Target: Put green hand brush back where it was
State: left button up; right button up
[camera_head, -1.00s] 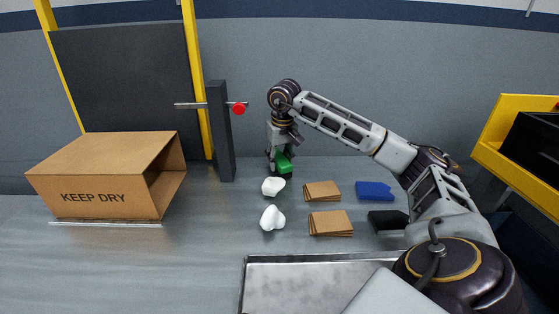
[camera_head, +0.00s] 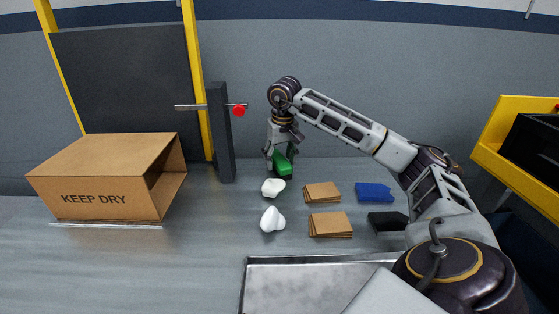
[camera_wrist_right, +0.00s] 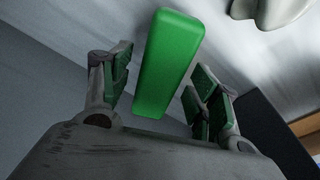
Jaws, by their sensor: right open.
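The green hand brush (camera_head: 283,165) rests on the grey work surface near the back wall, behind the white lumps. In the right wrist view its green back (camera_wrist_right: 168,62) lies between the fingers, with a visible gap on each side. My right gripper (camera_head: 281,160) is open, pointing down around the brush. It also shows in the right wrist view (camera_wrist_right: 160,85), with green pads on its fingers. The underside of the brush is hidden. My left gripper is not in view.
Two white lumps (camera_head: 272,218) lie in front of the brush. Brown cardboard stacks (camera_head: 330,223), a blue item (camera_head: 374,191) and a black item (camera_head: 386,221) lie to the right. A metal tray (camera_head: 310,260) is in front; a KEEP DRY box (camera_head: 105,170) stands left.

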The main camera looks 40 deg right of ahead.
aim_at(281, 161)
notch_tip(281, 161, up, 3)
jog(key=shift+s+a+f+p, duration=0.1)
jog(key=shift+s+f+p, duration=0.05)
jog(key=shift+p, duration=0.2)
jog(key=r, duration=0.2)
jog(key=r+p, duration=0.1)
jog(key=r, duration=0.1)
jog(key=s+r+p, duration=0.1)
jog(key=r, duration=0.1)
jog(key=shift+a+r, duration=0.15)
jog(key=shift+r, duration=0.25)
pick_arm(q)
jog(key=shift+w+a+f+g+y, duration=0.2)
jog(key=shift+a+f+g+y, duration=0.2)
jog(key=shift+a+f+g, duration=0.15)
pick_arm(e)
jog(key=shift+s+r, duration=0.1)
jog(key=shift+r, duration=0.5)
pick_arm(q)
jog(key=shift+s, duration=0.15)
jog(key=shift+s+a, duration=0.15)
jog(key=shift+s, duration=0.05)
pick_arm(e)
jog(key=shift+a, duration=0.1)
